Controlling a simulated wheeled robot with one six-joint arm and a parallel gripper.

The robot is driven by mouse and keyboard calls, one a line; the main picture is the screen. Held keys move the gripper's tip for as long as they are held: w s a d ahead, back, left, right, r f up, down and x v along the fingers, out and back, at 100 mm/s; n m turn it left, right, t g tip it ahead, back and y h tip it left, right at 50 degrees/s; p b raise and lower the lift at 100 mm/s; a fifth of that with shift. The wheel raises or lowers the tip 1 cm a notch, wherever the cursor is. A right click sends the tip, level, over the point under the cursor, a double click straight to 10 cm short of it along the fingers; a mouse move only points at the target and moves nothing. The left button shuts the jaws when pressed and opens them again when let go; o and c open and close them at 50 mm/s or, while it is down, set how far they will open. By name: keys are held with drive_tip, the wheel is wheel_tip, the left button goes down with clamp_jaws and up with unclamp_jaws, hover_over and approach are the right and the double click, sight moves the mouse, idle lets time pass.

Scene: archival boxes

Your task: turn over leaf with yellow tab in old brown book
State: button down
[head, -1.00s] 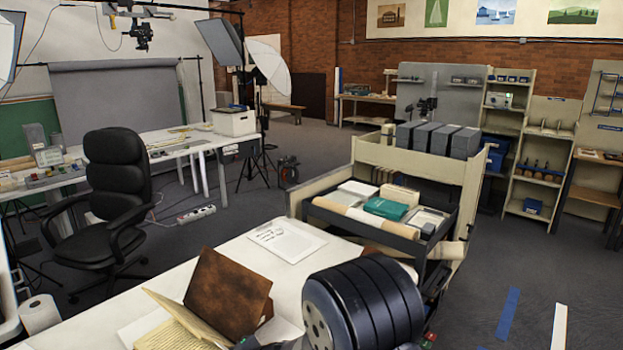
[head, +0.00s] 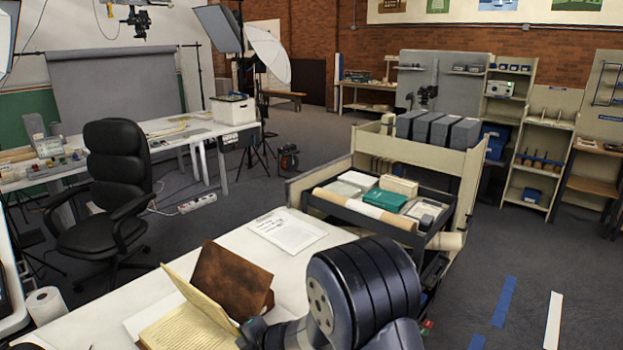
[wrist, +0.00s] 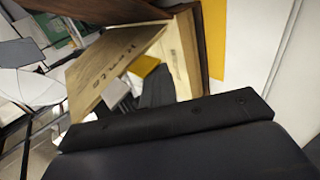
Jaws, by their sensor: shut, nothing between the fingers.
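The old brown book (head: 180,328) lies open on the white table, its brown cover (head: 232,280) tilted up. One cream leaf (head: 198,293) stands raised at a slant between the flat pages and the cover. In the wrist view a tan leaf with dark writing (wrist: 110,68) is close by, and a small yellow tab (wrist: 144,66) shows beside the fingers. My gripper (wrist: 132,88) is shut and empty, close to the leaf; whether it touches cannot be told. In the head view my arm hides the fingers.
A white sheet with writing (head: 287,231) lies on the table behind the book. A cart with a dark tray (head: 440,238) of papers and boxes stands at the table's far right. A yellow strip (wrist: 213,38) shows in the wrist view. A black chair (head: 112,190) stands at left.

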drive_tip(key=shift+r, duration=0.1)
drive_tip(key=shift+w+d+r+p, duration=0.35)
drive_tip(key=shift+w+p, duration=0.25)
drive_tip(key=shift+p, duration=0.15)
